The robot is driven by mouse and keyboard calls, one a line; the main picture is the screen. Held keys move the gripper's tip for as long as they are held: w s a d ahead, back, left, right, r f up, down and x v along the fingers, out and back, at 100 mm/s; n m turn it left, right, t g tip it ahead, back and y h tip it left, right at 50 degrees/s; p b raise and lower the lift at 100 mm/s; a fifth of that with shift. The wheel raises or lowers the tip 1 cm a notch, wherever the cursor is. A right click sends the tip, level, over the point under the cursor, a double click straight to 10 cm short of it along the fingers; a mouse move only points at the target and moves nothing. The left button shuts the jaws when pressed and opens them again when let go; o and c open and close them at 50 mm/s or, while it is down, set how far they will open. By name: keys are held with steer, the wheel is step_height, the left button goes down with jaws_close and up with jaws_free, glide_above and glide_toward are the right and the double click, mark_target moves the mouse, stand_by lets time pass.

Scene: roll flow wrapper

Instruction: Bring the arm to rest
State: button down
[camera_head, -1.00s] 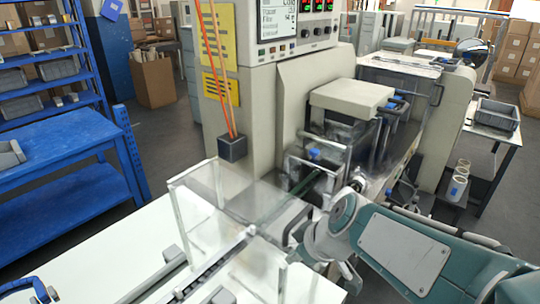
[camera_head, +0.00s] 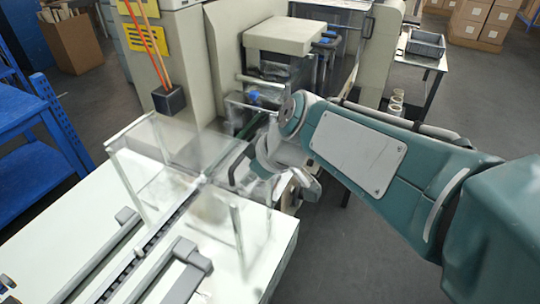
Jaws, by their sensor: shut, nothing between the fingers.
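My arm (camera_head: 360,150) reaches in from the right edge of the head view, its teal link ending at a pale wrist joint (camera_head: 280,150). My gripper (camera_head: 308,188) is small and partly hidden below the wrist, beside the right end of the clear guard. It looks shut, with nothing seen in it. The arm is in front of the flow wrapper (camera_head: 225,60). I cannot tell whether any part of it touches the machine.
A clear box-shaped guard (camera_head: 165,165) stands over the white infeed table (camera_head: 60,235) and its dark conveyor track. Blue shelving (camera_head: 30,165) is at the left. A side table with a grey bin (camera_head: 425,45) stands behind at the right. Grey floor (camera_head: 410,265) is open at the lower right.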

steer(key=s+d+f+v, duration=0.1)
steer(key=v, duration=0.6)
steer(key=s+d+f+m+t+h, duration=0.2)
steer(key=s+d+f+m+h, duration=0.3)
steer(key=s+d+m, duration=0.4)
steer(key=d+f+m, duration=0.1)
steer(key=d+m, duration=0.1)
steer(key=shift+d+f+m+h, duration=0.2)
steer(key=shift+d+m+h, duration=0.1)
steer(key=shift+m, duration=0.1)
